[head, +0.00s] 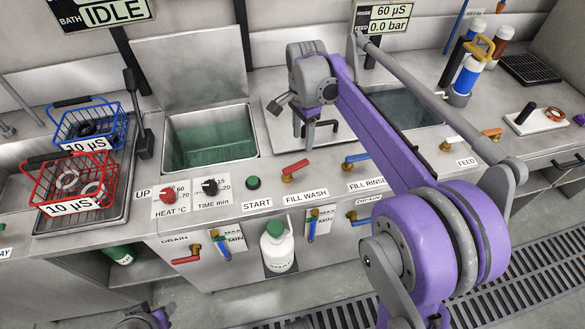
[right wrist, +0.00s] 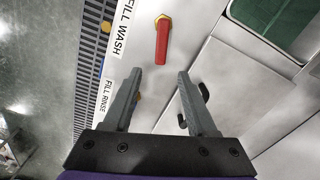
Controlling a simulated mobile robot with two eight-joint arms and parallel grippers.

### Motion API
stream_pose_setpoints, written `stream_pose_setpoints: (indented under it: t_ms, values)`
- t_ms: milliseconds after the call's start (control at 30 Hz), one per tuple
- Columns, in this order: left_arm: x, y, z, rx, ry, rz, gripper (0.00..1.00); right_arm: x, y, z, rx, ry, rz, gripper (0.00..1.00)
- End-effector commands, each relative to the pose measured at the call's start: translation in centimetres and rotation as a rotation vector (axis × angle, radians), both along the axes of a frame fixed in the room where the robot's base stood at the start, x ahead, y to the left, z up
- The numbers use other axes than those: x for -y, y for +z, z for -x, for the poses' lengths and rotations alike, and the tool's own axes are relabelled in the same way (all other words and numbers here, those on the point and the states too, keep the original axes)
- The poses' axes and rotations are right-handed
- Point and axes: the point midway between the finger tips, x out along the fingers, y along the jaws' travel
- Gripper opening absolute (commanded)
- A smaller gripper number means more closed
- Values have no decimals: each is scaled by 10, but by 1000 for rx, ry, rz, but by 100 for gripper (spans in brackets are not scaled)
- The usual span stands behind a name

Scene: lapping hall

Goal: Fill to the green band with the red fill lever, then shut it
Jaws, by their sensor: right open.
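The red fill lever (head: 295,167) sits on a brass base above the FILL WASH label (head: 307,196), and its handle points right. In the right wrist view the red lever (right wrist: 162,42) lies beyond my fingertips, clear of both. My right gripper (head: 297,116) is open and empty over the steel lid behind the lever. The wash tank (head: 166,130) holds dark green liquid; its corner shows in the right wrist view (right wrist: 308,40). My left gripper is not in view.
A blue fill rinse lever (head: 357,157) stands to the right. The HEAT knob (head: 168,195), TIME knob (head: 210,187) and green START button (head: 253,183) line the panel. A red basket (head: 72,185) and blue basket (head: 88,124) stand left. My right forearm crosses over the rinse tank (head: 405,108).

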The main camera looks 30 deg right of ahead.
Motion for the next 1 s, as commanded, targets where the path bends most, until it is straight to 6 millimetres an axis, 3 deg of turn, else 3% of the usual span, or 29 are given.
stream_pose_setpoints:
  t_ms: [300, 500, 900, 933, 1000]
  values:
    - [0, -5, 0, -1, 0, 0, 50, 0, -59, 0, 0, 0, 0, 57]
    - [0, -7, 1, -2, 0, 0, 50, 0, -86, 0, 1, 0, 0, 57]
    - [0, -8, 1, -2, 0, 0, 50, 0, -95, 0, 1, 0, 0, 57]
    - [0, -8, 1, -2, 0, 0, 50, 0, -95, 0, 1, 0, 0, 56]
    - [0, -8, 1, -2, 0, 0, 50, 0, -95, 0, 1, 0, 0, 43]
